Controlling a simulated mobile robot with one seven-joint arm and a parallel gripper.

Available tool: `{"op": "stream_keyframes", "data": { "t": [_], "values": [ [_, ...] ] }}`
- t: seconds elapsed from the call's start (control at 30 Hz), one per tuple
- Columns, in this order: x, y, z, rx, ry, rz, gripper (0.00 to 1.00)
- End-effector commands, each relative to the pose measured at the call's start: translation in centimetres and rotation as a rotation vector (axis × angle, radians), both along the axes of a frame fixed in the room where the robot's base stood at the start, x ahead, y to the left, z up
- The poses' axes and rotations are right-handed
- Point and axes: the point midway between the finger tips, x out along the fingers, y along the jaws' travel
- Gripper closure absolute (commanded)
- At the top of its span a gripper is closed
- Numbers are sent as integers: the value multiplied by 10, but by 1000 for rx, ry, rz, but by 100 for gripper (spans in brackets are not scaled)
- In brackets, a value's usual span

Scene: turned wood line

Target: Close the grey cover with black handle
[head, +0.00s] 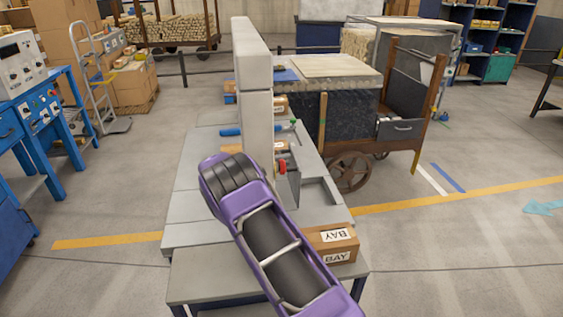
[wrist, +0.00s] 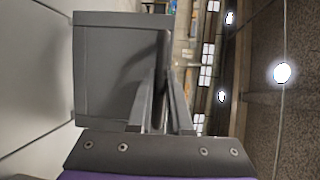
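The grey cover (wrist: 105,65) fills the upper left of the wrist view as a flat, framed panel. A dark, narrow upright shape (wrist: 162,48) at its right side may be the black handle; it is shadowed and partly hidden by my fingers. My gripper (wrist: 163,85) has its two fingers reaching up in front of the panel's right part, close to the dark shape. Whether they touch or hold it is unclear. In the head view a small grey box-like panel (head: 289,187) stands on the bench beside a red part. My purple arm hides the gripper there.
The grey bench (head: 190,205) carries a tall pale column (head: 257,110), a blue-handled tool (head: 231,132) and boxes labelled BAY (head: 335,240) at the front right. A wooden cart (head: 350,172) stands close behind on the right.

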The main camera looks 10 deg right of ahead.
Motion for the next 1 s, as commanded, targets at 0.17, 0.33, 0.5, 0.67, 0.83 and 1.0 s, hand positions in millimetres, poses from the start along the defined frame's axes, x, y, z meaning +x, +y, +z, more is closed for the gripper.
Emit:
{"op": "stream_keyframes", "data": {
  "t": [0.17, 0.33, 0.5, 0.67, 0.83, 1.0],
  "values": [
    [0, -1, 1, -1, 0, -1, 100],
    [0, 0, 1, -1, 0, -1, 100],
    [0, 0, 1, -1, 0, -1, 54],
    [0, 0, 1, -1, 0, 0, 53],
    [-1, 2, 1, 0, 0, 0, 53],
    [-7, 20, 2, 0, 0, 3, 53]
  ]
}}
